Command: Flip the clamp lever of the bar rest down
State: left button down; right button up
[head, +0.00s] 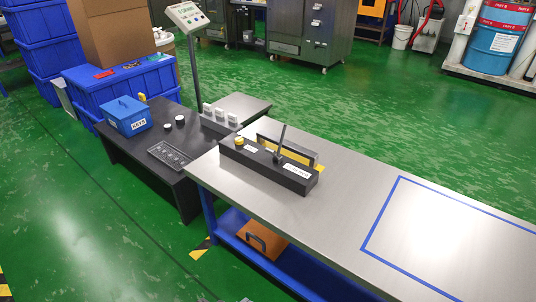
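The bar rest (268,168) is a long dark block on the steel-topped table, near its left end. A dark clamp lever (281,140) stands up from it, near its middle, with its top leaning slightly right. A yellow knob (239,143) sits on the left part of the block. A grey frame with a yellow part (292,153) stands along the far side. A white label (297,171) is at the right end; its text is too small to read. Neither of my grippers is in view.
The steel table (340,200) is clear to the right, with a blue taped outline (380,213). An orange case (262,238) lies below.

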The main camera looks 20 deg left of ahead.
aim_at(270, 151)
jog(key=i, duration=0.85)
